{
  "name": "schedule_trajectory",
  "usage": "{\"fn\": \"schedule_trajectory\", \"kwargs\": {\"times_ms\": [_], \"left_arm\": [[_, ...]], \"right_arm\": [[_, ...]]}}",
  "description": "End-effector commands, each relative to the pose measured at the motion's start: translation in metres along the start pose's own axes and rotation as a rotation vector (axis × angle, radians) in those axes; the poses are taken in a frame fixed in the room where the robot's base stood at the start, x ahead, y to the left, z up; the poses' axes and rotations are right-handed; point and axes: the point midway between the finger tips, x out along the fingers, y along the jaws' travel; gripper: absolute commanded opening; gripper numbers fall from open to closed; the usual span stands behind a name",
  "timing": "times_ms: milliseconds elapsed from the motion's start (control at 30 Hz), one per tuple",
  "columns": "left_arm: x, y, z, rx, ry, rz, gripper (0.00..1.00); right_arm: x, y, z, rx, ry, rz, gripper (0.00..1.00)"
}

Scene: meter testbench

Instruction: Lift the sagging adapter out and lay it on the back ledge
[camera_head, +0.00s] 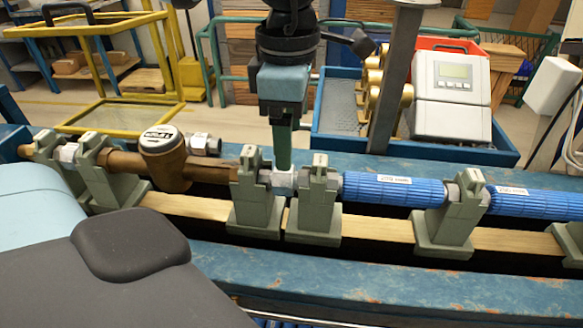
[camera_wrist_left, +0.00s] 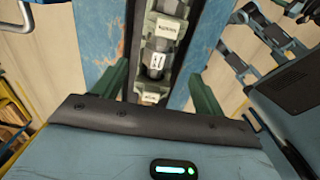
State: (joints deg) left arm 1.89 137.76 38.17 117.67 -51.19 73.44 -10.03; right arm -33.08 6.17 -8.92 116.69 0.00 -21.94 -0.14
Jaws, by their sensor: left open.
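The adapter (camera_head: 283,182) is a short silver-grey fitting in the gap between two grey-green clamp stands (camera_head: 252,195) in the middle of the pipe row. It also shows in the left wrist view (camera_wrist_left: 156,62), with a pale label on it. My left gripper (camera_head: 284,160) points straight down over it. In the left wrist view its two fingers (camera_wrist_left: 160,86) are spread on either side of the adapter, not closed on it. Whether the fingertips touch it I cannot tell. The back ledge (camera_head: 400,168) is the worn blue rail behind the row. My right gripper is not in view.
A brass meter (camera_head: 163,145) is in the row to the left, with another silver fitting (camera_head: 204,144) behind it on the ledge. Blue cylinders (camera_head: 392,188) fill the row to the right. A blue tray with a grey device (camera_head: 450,85) stands behind, near a grey post (camera_head: 395,80).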

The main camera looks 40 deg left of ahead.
Motion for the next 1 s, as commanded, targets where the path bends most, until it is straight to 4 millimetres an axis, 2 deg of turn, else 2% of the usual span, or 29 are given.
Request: {"fn": "schedule_trajectory", "kwargs": {"times_ms": [200,467,733,1000], "left_arm": [[0.021,0.0,-0.001,0.0,0.003,-0.003,0.71],[0.032,0.0,-0.002,0.0,0.002,-0.004,0.71],[0.068,0.001,-0.006,0.0,0.002,-0.003,0.71],[0.076,0.001,-0.006,-0.001,0.0,-0.001,0.71]], "right_arm": [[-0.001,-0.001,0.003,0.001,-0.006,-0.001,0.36],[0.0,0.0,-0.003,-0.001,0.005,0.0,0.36],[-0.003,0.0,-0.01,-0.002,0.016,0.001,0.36],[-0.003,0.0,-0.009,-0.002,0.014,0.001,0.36]]}}
